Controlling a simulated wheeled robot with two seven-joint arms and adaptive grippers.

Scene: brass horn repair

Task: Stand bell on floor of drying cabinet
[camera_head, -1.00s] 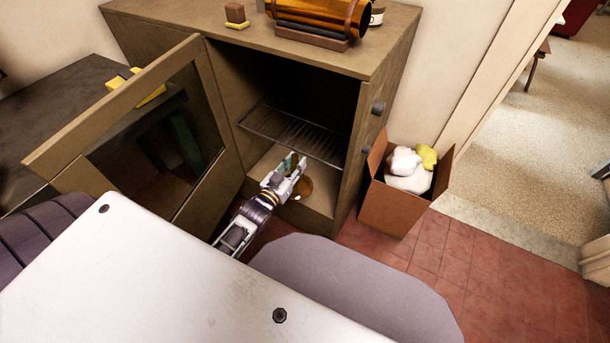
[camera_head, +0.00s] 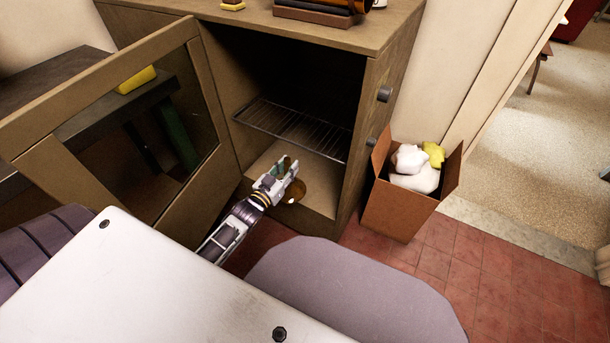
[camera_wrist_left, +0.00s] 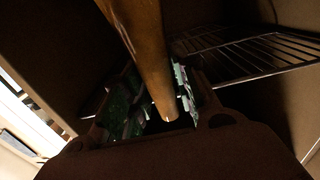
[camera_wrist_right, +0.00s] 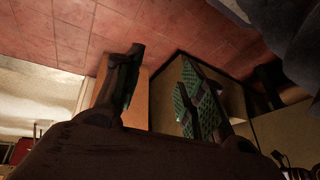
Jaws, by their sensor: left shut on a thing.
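The drying cabinet (camera_head: 383,60) stands open, with its glazed door (camera_head: 28,150) swung out to the left. My left gripper (camera_head: 288,172) reaches low into the opening, below the wire rack (camera_head: 300,132). It is shut on the bell's tapering brass tube (camera_wrist_left: 146,50), whose narrow end shows between the fingers in the left wrist view. In the head view the brown bell (camera_head: 319,191) is mostly hidden behind the gripper, over the cabinet floor (camera_head: 262,167). I cannot tell whether its rim touches the floor. My right gripper (camera_wrist_right: 155,100) is open and empty, outside the head view.
A cardboard box (camera_head: 397,213) with white and yellow cloths stands right of the cabinet. The rack sits just above my left gripper. A grey rounded surface (camera_head: 350,290) lies in front of the cabinet. Red tiles (camera_head: 480,270) are clear at the right.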

